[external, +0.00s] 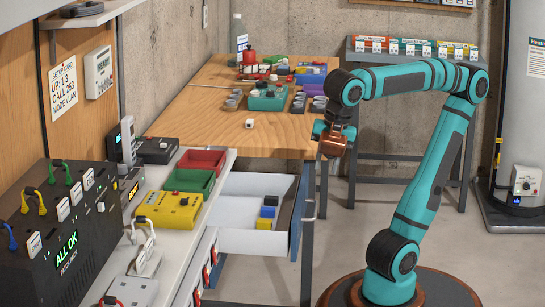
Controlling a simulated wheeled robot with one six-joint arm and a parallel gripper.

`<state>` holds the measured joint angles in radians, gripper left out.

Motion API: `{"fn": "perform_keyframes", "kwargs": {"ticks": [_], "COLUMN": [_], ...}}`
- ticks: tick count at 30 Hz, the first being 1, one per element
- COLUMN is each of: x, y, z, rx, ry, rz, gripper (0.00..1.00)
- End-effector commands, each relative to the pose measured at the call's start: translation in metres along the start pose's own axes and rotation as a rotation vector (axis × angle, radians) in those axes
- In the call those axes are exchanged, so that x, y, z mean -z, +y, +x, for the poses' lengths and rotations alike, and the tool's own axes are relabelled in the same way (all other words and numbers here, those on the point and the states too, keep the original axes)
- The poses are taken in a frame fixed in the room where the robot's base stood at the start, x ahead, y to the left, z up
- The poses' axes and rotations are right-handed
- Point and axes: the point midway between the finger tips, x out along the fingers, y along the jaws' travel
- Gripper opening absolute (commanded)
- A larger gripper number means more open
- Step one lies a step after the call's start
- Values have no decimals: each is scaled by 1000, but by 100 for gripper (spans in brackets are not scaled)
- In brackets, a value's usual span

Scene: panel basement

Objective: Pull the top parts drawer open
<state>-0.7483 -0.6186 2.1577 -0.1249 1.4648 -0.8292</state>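The top parts drawer (240,243) stands pulled out below the wooden workbench in the external view. Its white inside shows, with small black, blue and yellow blocks (267,212) along its right side. Its front panel (296,215) is seen nearly edge-on, with a grey bar handle (309,209) on the outer side. My gripper (335,145) hangs above and to the right of the handle, near the bench's right edge, apart from the drawer. A brown-orange part shows at its end; I cannot tell whether it is held or whether the fingers are open.
Red (203,160) and green (190,180) bins and a yellow box (168,209) stand left of the drawer. A black panel (65,225) reads "ALL OK".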

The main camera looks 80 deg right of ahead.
Motion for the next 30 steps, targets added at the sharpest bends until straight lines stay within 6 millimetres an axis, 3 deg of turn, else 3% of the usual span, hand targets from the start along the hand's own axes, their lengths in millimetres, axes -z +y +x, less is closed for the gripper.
{"fn": "perform_keyframes", "kwargs": {"ticks": [3,10,30], "x": [1,0,-1], "y": [0,0,3], "z": [-22,-48,-52], "rx": [-2,-1,-14], "ry": [2,1,13], "rz": [-1,0,24], "gripper": [31,31,31]}}
